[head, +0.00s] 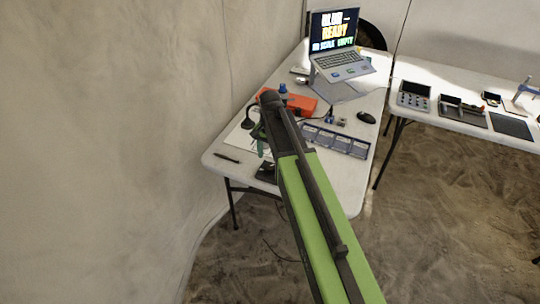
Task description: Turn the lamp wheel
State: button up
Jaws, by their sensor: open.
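My arm reaches from the bottom right up over the white table, with its dark rounded joint (270,98) above the table's left part. Small dark and green parts just left of the arm look like my gripper (261,143); it is open, but its fingers are small and partly hidden by the arm. A dark round-headed item (248,122), possibly the lamp, stands on the table close to the gripper's left. I cannot make out a wheel on it, nor whether the gripper touches anything.
An orange case (299,104) lies behind the arm, with a blue-topped item (283,89) beside it. A blue sectioned tray (345,142), a mouse (366,117) and a raised laptop (337,60) are to the right. A pen (227,158) lies near the left edge. A wall borders the left.

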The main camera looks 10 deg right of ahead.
aim_at(270, 167)
notch_tip(270, 167, up, 12)
jog(key=p, duration=1)
jog(key=shift+f, duration=0.1)
jog(key=s+n, duration=0.7)
jog(key=s, duration=0.7)
jog(key=shift+s+d, duration=0.25)
